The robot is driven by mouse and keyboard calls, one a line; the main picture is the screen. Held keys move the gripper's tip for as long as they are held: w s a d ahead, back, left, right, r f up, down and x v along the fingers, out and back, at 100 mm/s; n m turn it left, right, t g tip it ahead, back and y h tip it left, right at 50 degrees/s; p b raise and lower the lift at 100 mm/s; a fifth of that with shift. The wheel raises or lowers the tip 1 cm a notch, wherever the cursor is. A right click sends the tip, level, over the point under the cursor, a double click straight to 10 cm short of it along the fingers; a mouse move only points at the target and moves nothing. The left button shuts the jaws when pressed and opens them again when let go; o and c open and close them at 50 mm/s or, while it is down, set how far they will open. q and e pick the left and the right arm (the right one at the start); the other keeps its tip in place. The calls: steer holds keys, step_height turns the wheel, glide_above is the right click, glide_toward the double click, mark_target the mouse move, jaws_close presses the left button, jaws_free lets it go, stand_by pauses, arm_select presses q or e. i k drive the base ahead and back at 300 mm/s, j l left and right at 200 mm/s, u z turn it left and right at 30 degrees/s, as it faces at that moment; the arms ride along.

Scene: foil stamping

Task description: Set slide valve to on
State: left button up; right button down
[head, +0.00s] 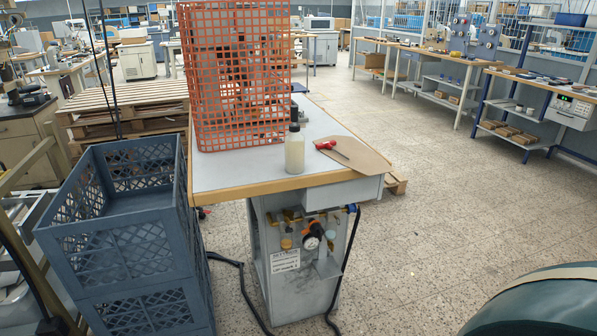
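A grey cabinet (300,291) under the workbench (219,170) carries a small group of air fittings. There is a round gauge with an orange and black body (312,236), a small yellowish-brown part (287,243) to its left and brass-coloured pieces above. A blue fitting (352,208) sits at the upper right with a black hose hanging from it. The slide valve is too small to single out among these parts, and its setting cannot be read. Neither of my grippers is in the head view.
An orange mesh guard (235,80), a bottle (295,150) and a red-handled tool (328,146) stand or lie on the bench. Blue-grey crates (134,250) stand left of the cabinet. A black hose lies on the floor. Open floor (420,225) extends right; a dark green rounded object (545,305) fills the lower right.

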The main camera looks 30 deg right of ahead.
mark_target(353, 207)
steer(key=z, duration=1.4)
